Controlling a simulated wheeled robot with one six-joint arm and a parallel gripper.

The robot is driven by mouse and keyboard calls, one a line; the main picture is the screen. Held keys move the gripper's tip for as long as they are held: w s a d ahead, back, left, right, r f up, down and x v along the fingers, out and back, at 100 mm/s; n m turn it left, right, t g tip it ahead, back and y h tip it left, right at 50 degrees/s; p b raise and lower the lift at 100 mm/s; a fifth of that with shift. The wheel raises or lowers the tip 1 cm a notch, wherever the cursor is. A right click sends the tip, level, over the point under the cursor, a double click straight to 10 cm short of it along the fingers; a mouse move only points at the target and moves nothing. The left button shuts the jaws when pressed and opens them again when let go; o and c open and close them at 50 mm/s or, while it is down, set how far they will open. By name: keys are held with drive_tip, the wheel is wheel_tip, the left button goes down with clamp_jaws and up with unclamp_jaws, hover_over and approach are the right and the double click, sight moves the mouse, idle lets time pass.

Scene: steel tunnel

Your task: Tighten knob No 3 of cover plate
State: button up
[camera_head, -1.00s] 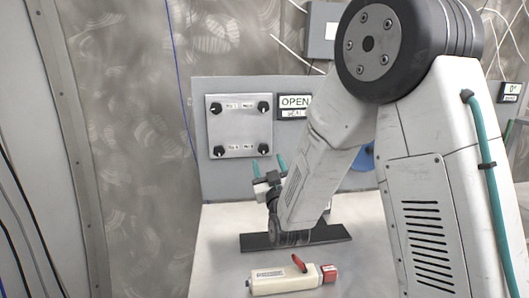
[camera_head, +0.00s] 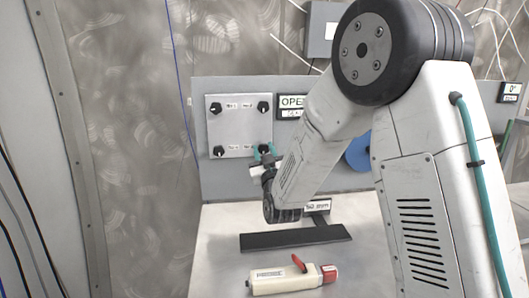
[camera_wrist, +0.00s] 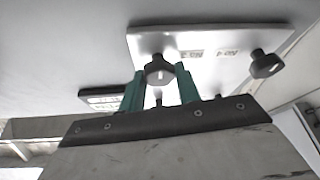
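The silver cover plate (camera_head: 239,128) is upright on the grey panel, with a black knob near each corner. Knob No 3 (camera_wrist: 158,70) is the lower right one in the head view, largely covered there by my gripper (camera_head: 266,154). In the wrist view its face shows between the two green fingertips of my gripper (camera_wrist: 161,80), beside the upside-down "No 3" label. The fingers look open, one on each side of the knob; I cannot tell whether they touch it. Knob No 4 (camera_wrist: 265,63) is to the right in the wrist view and stands clear of the fingers.
An OPEN sign (camera_head: 291,102) is right of the plate, close to my arm. On the bench (camera_head: 215,240) lie a dark flat bar (camera_head: 295,237) and a cream device with a red lever (camera_head: 285,279). A blue round part (camera_head: 358,153) is partly behind my arm.

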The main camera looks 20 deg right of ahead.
drive_tip(key=shift+m+h, duration=0.4)
drive_tip(key=shift+m, duration=0.3)
drive_tip(key=m+h, duration=0.2)
drive_tip(key=m, duration=0.2)
drive_tip(key=shift+a, duration=0.1)
drive_tip(key=m+h, duration=0.1)
drive_tip(key=m, duration=0.2)
drive_tip(key=m+g+h, duration=0.1)
drive_tip(key=m, duration=0.1)
drive_tip(key=shift+m+g+h, duration=0.3)
drive_tip(key=shift+m+h, duration=0.1)
drive_tip(key=m+g+h, duration=0.1)
drive_tip(key=m, duration=0.1)
drive_tip(key=m+g+h, duration=0.1)
drive_tip(key=m, duration=0.2)
drive_tip(key=shift+m, duration=0.3)
drive_tip(key=shift+m+g+h, duration=0.3)
drive_tip(key=shift+m+g, duration=0.3)
drive_tip(key=shift+m, duration=1.2)
drive_tip(key=o, duration=1)
